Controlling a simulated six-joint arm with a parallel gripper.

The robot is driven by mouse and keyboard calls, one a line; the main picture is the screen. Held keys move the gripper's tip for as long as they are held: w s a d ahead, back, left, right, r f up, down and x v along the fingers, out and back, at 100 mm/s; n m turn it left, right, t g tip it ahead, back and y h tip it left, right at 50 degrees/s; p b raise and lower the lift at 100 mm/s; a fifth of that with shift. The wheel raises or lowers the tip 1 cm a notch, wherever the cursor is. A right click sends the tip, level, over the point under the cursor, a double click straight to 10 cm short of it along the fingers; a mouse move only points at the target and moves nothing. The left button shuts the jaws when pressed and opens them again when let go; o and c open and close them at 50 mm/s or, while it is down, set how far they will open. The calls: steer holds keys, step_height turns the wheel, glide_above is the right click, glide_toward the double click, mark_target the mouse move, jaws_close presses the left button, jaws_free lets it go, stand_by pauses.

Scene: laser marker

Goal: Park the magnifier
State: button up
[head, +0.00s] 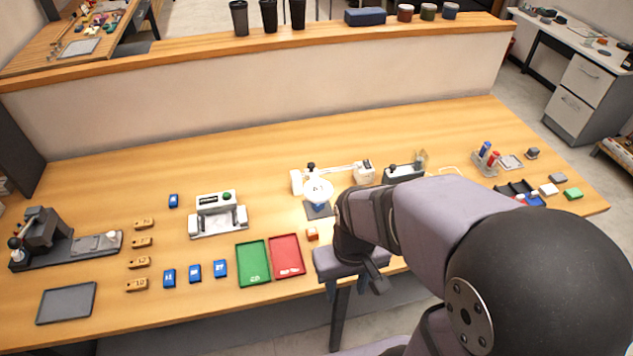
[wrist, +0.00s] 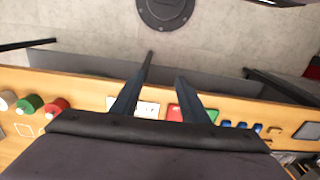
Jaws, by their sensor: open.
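The magnifier looks like a round, pale lens (head: 318,191) on a white jointed arm (head: 336,169), with a white block (head: 364,172) at the arm's right end. The lens hangs over a small dark square pad (head: 319,211) near the middle of the bench. My gripper (head: 352,287) is at the bench's front edge, in front of and slightly right of the lens, apart from it. In the wrist view my gripper (wrist: 164,68) has its two fingers spread, with nothing between them. My arm covers part of the bench to the right of the magnifier.
A white and grey device (head: 217,215) stands farther left. A low wall (head: 260,88) closes the back. Bench behind the magnifier is clear.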

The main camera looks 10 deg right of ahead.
steer(key=shift+w, duration=0.1)
steer(key=shift+c, duration=0.5)
steer(key=n+t+h+b, duration=0.5)
steer(key=n+h+b, duration=0.5)
steer(key=n, duration=1.1)
glide_toward(310, 166)
steer(key=s+d+f+y+b, duration=0.25)
steer(key=s+d, duration=0.45)
steer(key=s, duration=0.5)
steer(key=w+a+n+t+h+b, duration=0.2)
steer(key=w+a+n+t, duration=0.35)
steer(key=w, duration=0.45)
steer(key=shift+n+g, duration=0.25)
steer(key=shift+g, duration=0.2)
steer(key=shift+p+x, duration=1.35)
steer(key=shift+x, duration=2.05)
steer(key=shift+r, duration=0.15)
